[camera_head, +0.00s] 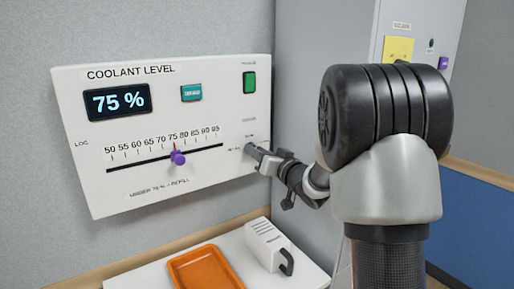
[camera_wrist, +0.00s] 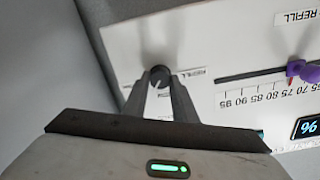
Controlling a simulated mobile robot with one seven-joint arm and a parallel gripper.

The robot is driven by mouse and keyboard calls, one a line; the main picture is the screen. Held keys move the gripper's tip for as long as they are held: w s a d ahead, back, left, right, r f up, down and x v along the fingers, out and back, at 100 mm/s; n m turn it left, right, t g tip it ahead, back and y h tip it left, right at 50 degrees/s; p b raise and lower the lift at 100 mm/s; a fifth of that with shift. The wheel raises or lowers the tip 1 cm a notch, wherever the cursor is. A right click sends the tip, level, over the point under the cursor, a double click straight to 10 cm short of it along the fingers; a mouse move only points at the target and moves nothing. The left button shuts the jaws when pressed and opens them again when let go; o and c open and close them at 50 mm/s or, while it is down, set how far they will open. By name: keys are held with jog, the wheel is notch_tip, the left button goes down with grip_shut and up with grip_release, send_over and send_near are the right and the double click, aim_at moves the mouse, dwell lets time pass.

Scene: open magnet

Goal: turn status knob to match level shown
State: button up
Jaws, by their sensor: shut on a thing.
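The white coolant panel (camera_head: 110,190) shows 75 % on its dark display (camera_head: 118,101). The purple slider (camera_head: 178,158) stands at about 75 on the scale. The status knob is a small black round knob (camera_wrist: 160,71) with a pale mark toward the lower part of its face in the wrist view. My gripper (camera_wrist: 161,84) is shut on the knob, one finger on each side. A REFILL label (camera_wrist: 192,73) sits beside the knob.
A green switch (camera_head: 249,82) and a teal button (camera_head: 191,92) are on the panel above. Below, a white ledge holds an orange tray (camera_head: 178,279) and a white handled container (camera_head: 266,244). A grey wall stands close to the panel's right side.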

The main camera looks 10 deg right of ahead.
jog(key=shift+d+m+p, duration=0.1)
jog(key=shift+m+p, duration=2.35)
jog(key=shift+m, duration=1.05)
jog(key=shift+f, duration=0.1)
jog(key=o, duration=1)
jog(key=shift+o, duration=0.2)
jog(key=shift+s, duration=0.1)
jog(key=b+v, duration=0.1)
jog(key=v, duration=1.6)
jog(key=shift+r, duration=0.25)
jog(key=shift+d, duration=0.15)
